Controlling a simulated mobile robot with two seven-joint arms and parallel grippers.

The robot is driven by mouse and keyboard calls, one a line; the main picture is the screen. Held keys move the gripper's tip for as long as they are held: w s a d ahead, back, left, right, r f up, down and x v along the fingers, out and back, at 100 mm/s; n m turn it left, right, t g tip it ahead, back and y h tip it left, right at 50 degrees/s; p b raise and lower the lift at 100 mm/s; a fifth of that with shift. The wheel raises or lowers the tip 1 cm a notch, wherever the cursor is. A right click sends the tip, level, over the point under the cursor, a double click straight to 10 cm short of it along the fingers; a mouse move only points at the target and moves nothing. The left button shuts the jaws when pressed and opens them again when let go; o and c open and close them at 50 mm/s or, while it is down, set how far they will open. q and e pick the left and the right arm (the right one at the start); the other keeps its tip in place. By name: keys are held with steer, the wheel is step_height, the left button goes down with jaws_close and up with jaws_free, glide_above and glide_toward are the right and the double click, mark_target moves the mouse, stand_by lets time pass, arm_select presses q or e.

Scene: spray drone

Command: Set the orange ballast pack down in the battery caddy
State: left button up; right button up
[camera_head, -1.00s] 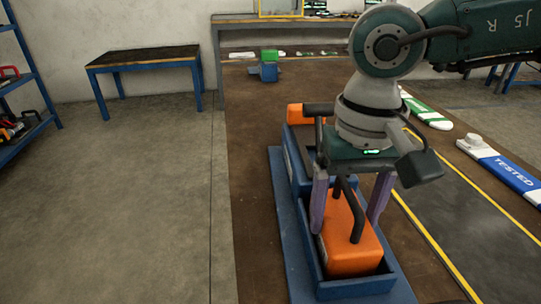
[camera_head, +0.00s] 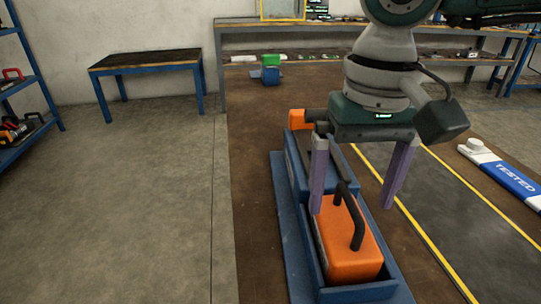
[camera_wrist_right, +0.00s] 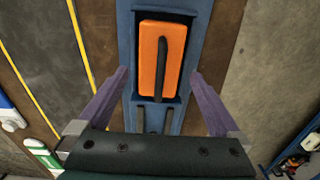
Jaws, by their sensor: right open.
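The orange ballast pack (camera_head: 350,250) sits in the near compartment of the blue battery caddy (camera_head: 290,248), its dark handle on top. In the right wrist view the pack (camera_wrist_right: 149,75) lies inside the caddy walls (camera_wrist_right: 126,50). My right gripper (camera_head: 352,205) is open and empty, with its purple fingers above and behind the pack, apart from it. The fingers also show in the right wrist view (camera_wrist_right: 158,85), spread to either side of the caddy. My left gripper is out of view.
Another orange piece (camera_head: 297,119) shows at the caddy's far end. A white and blue part marked TESTED (camera_head: 505,175) lies at the right, beyond a dark mat with yellow lines (camera_head: 440,200). A green and blue object (camera_head: 270,70) stands farther back on the table.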

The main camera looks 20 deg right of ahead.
step_height(320, 180, up, 7)
steer(key=shift+r, duration=0.15)
